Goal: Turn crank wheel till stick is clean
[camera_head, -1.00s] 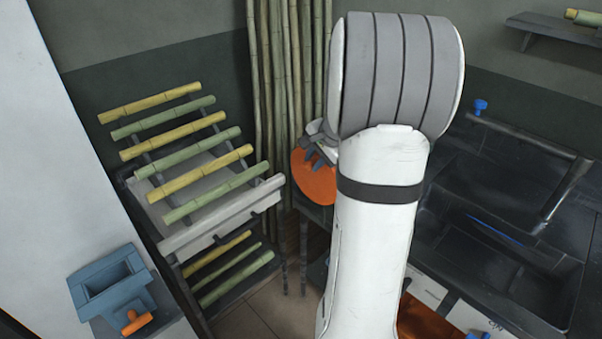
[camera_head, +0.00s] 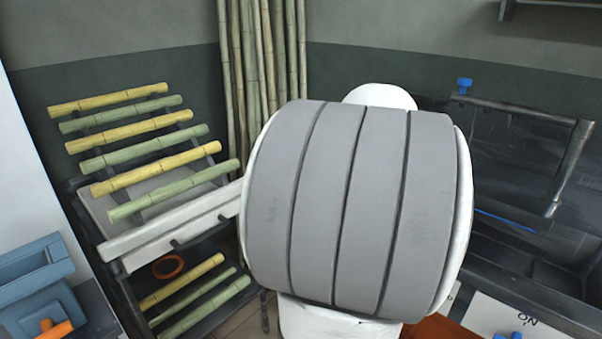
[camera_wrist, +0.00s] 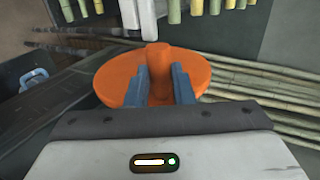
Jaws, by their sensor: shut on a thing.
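The orange crank wheel (camera_wrist: 115,78) fills the middle of the wrist view, with its orange knob (camera_wrist: 156,58) standing up from the face. My gripper (camera_wrist: 163,72) has its two blue fingers on either side of the knob, shut on it. In the head view my own arm hides the gripper and the wheel. Yellow and green cane sticks (camera_head: 150,155) lie in a row on the rack at the left. I cannot tell which stick is the one in the press, and no stick shows at the wheel.
More sticks (camera_head: 190,295) lie on the rack's lower shelf, near an orange ring (camera_head: 168,267). Tall cane stalks (camera_head: 262,60) lean in the corner. A blue box-shaped device (camera_head: 35,270) stands at the lower left. A dark sink (camera_head: 500,190) with a pipe is at the right.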

